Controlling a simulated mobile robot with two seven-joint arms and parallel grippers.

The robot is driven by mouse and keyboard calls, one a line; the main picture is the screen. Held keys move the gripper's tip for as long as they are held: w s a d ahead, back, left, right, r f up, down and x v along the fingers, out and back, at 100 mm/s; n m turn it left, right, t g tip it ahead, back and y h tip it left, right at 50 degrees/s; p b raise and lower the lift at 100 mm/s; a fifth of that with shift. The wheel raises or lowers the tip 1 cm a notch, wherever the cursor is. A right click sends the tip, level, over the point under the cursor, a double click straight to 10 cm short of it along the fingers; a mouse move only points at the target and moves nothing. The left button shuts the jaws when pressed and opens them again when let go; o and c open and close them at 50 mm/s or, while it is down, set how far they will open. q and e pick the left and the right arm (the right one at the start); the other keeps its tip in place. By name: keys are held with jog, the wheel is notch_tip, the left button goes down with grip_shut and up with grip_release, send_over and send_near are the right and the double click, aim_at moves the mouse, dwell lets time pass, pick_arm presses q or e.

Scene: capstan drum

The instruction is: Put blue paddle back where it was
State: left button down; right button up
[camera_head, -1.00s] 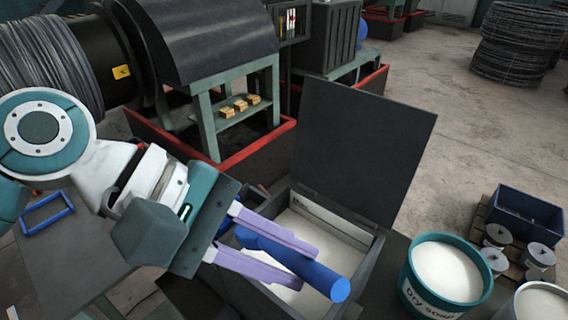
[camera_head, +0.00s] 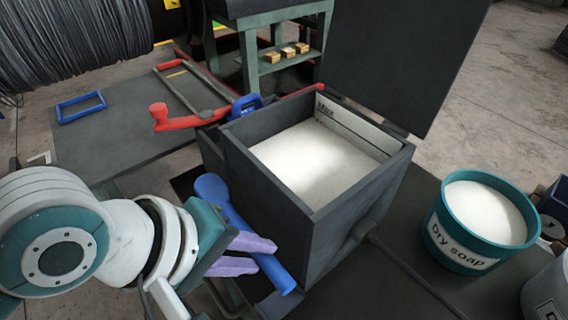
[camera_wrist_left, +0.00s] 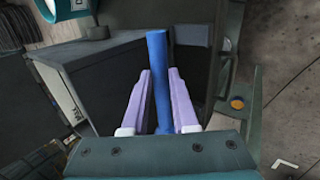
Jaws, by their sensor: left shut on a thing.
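My left gripper (camera_head: 266,254) is shut on the blue paddle (camera_head: 226,207), its two lilac fingers on either side of the shaft. The paddle slants from upper left to lower right in the head view, outside the dark box (camera_head: 270,214), along its near left wall. I cannot tell whether it touches the box. In the left wrist view the blue shaft (camera_wrist_left: 158,60) stands out between the fingers (camera_wrist_left: 160,90). The box is open and holds white powder (camera_head: 318,160). My right gripper is not in view.
The box's raised lid (camera_head: 405,60) stands behind it. A teal tub of dry soap (camera_head: 455,242) is at the right. A red lever (camera_head: 165,118) and a blue padlock-like piece (camera_head: 246,105) sit behind the box. A blue frame (camera_head: 80,106) lies on the grey platform (camera_head: 110,140).

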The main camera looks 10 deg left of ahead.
pick_arm(q)
notch_tip(320, 180, down, 8)
jog(key=shift+r+b, duration=0.2)
jog(key=shift+b, duration=0.65)
jog(key=shift+f, duration=0.4)
jog(key=c, duration=0.7)
grip_release()
jog(key=shift+r, duration=0.15)
jog(key=s+a+r+m+y+p, duration=0.1)
jog(key=s+a+r+m, duration=0.2)
jog(key=s+r+m, duration=0.1)
jog(key=s+a+r+m+g+y+p, duration=0.1)
jog(key=s+a+r+m, duration=0.2)
jog(key=r, duration=0.3)
jog(key=s+a+r+m+y+p, duration=0.1)
jog(key=s+a+r+m+y, duration=0.1)
jog(key=s+r+m, duration=0.3)
jog(key=shift+s+a+r+g, duration=0.15)
jog(key=shift+a+g, duration=0.25)
jog(key=shift+a, duration=0.25)
